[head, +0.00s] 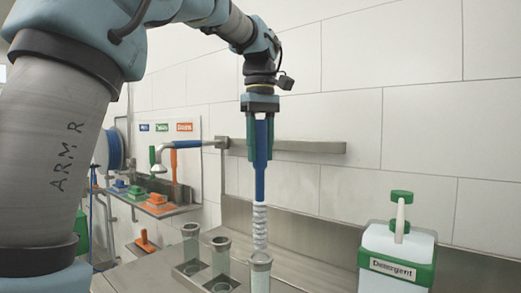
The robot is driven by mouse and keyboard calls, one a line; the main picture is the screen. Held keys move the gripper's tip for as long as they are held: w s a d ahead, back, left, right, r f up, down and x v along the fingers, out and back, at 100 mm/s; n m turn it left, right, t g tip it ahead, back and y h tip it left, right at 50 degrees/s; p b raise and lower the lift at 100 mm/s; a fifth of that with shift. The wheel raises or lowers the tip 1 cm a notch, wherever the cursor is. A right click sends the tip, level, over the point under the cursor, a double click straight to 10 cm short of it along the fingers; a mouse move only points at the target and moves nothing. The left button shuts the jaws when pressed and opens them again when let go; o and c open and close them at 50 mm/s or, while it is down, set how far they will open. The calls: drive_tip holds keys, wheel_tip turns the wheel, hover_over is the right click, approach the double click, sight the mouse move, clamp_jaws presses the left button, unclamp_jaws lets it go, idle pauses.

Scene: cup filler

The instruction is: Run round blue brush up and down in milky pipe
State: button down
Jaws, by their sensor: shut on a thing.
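My gripper (262,143) is shut on the blue handle of the round brush (261,182). The brush hangs upright, with its pale ringed bristle head (260,226) pointing down. The milky pipe (260,277) stands upright directly below, whitish with a grey rim, and is cut off by the bottom edge of the picture. The lower end of the bristles is at the pipe's mouth; I cannot tell whether the tip is just inside or just above it.
Two clearer pipes (191,244) (221,265) stand in a metal rack to the left. A white and green detergent bottle (397,250) stands at the right. A metal rail (310,147) runs along the wall behind. Coloured brushes and blocks sit on a shelf (150,205) at the left.

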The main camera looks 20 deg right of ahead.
drive_tip(key=shift+f+b, duration=1.95)
drive_tip(key=shift+f, duration=1.7)
drive_tip(key=shift+f+b, duration=2.6)
drive_tip(key=shift+f, duration=1.7)
drive_tip(key=shift+r, duration=0.15)
wheel_tip(320, 180, up, 8)
drive_tip(key=p, duration=0.8)
drive_tip(key=shift+r+p, duration=0.25)
drive_tip(key=shift+p, duration=0.05)
drive_tip(key=shift+f, duration=0.2)
